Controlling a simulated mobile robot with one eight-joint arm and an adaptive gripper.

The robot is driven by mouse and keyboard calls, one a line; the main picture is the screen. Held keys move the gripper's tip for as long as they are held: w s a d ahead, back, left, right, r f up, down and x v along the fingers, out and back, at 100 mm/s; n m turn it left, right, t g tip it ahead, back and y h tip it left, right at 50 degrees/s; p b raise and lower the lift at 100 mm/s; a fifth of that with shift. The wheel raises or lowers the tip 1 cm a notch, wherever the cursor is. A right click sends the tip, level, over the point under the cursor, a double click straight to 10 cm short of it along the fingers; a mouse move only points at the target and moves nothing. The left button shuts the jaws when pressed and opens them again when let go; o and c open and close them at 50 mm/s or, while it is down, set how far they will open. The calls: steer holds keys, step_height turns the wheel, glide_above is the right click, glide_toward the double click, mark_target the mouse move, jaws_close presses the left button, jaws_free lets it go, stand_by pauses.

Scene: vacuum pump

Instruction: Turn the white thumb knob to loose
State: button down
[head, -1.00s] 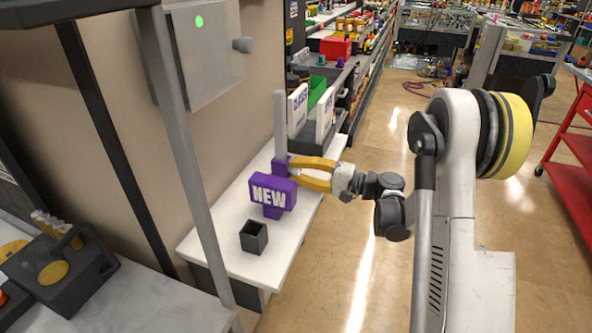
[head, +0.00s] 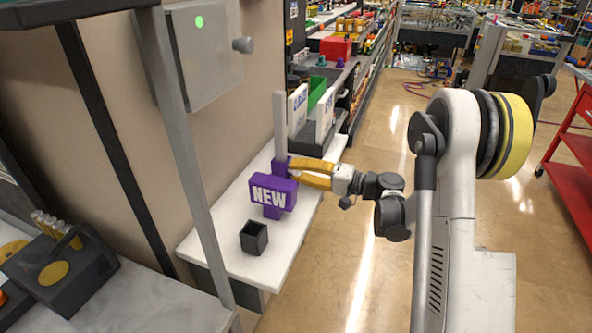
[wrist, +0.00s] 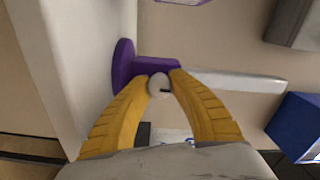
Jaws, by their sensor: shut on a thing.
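The white thumb knob (wrist: 158,86) shows in the wrist view at the side of a purple clamp-like holder (wrist: 155,68). My gripper (wrist: 160,78) has its two yellow fingers on either side of the knob, shut on it. A dark mark shows on the knob's face. In the head view my gripper (head: 292,164) reaches in from the right to the purple holder (head: 281,172) on the white bench, and the knob is hidden there. A grey upright bar (head: 280,125) rises from the holder; a pale bar (wrist: 235,80) extends from it in the wrist view.
A small dark open box (head: 254,238) sits nearer on the white bench (head: 215,238). White label boards (head: 325,117) stand behind. A grey post (head: 185,150) rises at the left.

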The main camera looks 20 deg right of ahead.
steer(key=c, duration=1.2)
jaws_free()
steer(key=shift+o, duration=0.2)
steer(key=v, duration=0.8)
